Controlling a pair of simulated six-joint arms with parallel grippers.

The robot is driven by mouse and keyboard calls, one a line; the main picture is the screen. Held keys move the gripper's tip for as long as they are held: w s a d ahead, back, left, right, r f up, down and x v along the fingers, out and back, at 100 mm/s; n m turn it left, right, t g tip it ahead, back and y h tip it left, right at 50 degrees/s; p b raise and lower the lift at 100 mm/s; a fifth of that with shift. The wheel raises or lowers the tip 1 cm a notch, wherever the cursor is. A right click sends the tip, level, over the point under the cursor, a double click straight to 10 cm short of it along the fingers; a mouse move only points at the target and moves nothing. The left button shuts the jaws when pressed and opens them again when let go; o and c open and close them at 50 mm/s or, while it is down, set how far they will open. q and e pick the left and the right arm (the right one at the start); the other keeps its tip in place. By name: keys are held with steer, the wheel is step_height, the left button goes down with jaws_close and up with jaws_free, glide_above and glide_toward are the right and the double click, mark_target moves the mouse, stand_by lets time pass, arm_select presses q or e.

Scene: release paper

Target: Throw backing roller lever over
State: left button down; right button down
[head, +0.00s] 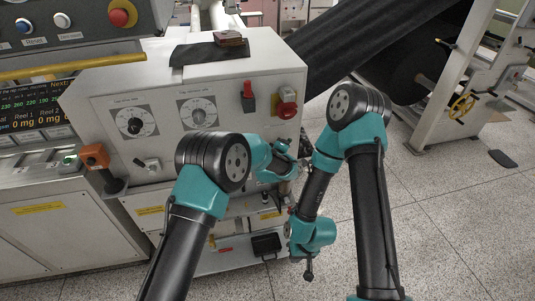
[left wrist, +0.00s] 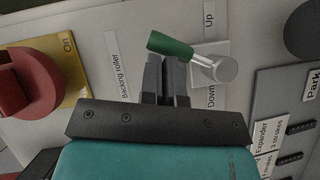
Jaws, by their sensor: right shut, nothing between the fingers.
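The backing roller lever (left wrist: 171,45) has a green grip and a metal shaft. It shows in the left wrist view, pivoting at a round metal hub between the "Up" and "Down" labels. Its grip points left in that view. My left gripper (left wrist: 166,62) has its fingertips right at the grip's lower edge; whether they touch is unclear. The fingers look close together, but their exact opening is unclear. In the head view my left arm hides the lever. My right gripper (head: 308,272) hangs shut and empty, pointing down, in front of the machine's lower right side.
In the left wrist view a red knob (left wrist: 27,82) stands on a yellow "On" plate at left. In the head view a red-handled lever (head: 248,92) and a red switch (head: 287,98) stick out of the white panel (head: 210,150).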

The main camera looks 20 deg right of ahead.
arm_select(q)
steer(key=shift+d+r, duration=0.1)
steer(key=shift+r, duration=0.15)
stand_by(0.3)
steer(key=w+a+r+v, duration=0.1)
steer(key=r+v, duration=0.1)
steer(key=v, duration=1)
steer(key=shift+a, duration=0.4)
steer(key=shift+a, duration=0.1)
